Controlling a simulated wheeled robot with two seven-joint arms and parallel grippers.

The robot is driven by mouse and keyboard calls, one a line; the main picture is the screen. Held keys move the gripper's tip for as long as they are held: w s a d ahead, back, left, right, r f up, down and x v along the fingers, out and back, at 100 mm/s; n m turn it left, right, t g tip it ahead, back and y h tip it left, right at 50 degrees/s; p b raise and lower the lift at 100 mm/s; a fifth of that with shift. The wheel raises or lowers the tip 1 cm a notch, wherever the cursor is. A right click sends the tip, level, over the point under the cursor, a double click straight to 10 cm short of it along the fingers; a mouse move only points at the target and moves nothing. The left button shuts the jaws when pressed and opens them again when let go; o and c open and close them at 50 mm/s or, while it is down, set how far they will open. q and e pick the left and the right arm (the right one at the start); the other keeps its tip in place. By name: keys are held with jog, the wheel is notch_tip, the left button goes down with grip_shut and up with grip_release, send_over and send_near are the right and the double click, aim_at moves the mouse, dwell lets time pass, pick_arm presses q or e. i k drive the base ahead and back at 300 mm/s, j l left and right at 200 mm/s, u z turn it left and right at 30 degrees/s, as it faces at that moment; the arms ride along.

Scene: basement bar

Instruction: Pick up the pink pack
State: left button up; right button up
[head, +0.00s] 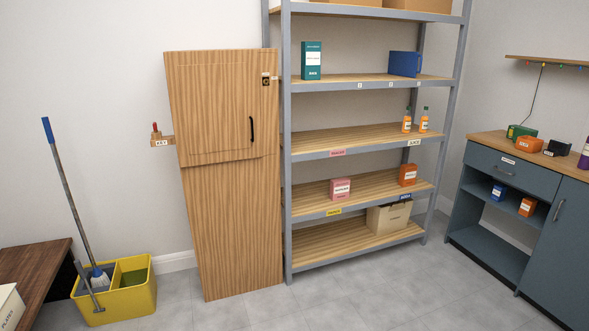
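The pink pack (341,189) stands upright on a lower wooden shelf of the grey metal rack (288,170), near the left end of that shelf. It has a white label on its front. A yellow label is on the shelf edge just below it. An orange pack (408,175) stands on the same shelf, well to its right. Neither of my grippers is in the head view.
A wooden cabinet (230,215) stands against the rack's left side. A yellow mop bucket (118,292) and brown table (35,265) are at left. A cardboard box (388,218) sits on the bottom shelf. A blue-grey counter (505,185) is at right. The floor before the rack is clear.

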aim_at(340, 188)
jog(key=i+l, duration=0.3)
jog(key=i+l+u, duration=0.1)
jog(key=i+l, duration=0.2)
jog(key=l, duration=0.2)
jog(key=i+l+u, duration=0.1)
jog(key=i+l, duration=0.2)
jog(key=l, duration=0.15)
jog(key=i+l, duration=0.3)
jog(key=l, duration=0.15)
jog(key=i+l+u, duration=0.1)
jog(key=i+l, duration=0.2)
jog(key=l, duration=0.15)
